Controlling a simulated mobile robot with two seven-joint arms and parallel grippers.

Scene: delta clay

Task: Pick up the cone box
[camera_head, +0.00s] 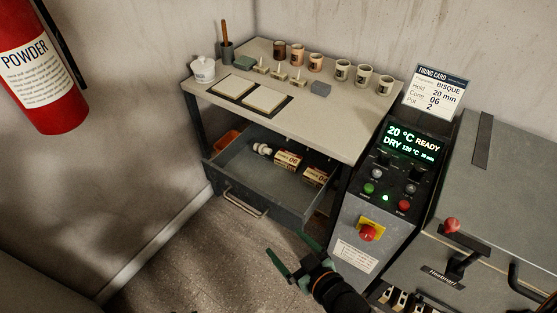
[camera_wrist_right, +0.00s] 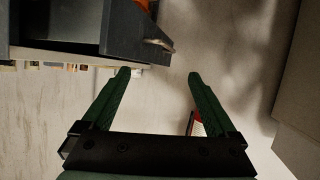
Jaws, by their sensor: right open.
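Two small cone boxes lie inside the open drawer in the head view. One cone box (camera_head: 288,161) is marked 06, and the other cone box (camera_head: 315,176), to its right, appears marked 04. The drawer (camera_head: 238,174) is pulled out below the tabletop. My right gripper (camera_head: 286,244) is open and empty, in front of the drawer and apart from the boxes. In the right wrist view its green fingers (camera_wrist_right: 158,76) are spread with nothing between them, and the dark drawer front (camera_wrist_right: 135,29) shows at top left. My left gripper is not in view.
The tabletop (camera_head: 300,115) above the drawer bears jars, tiles and small blocks. A kiln control box (camera_head: 376,210) stands to the right, with a firing card (camera_head: 437,91) reading cone 06. White pieces (camera_head: 262,149) lie left of the boxes.

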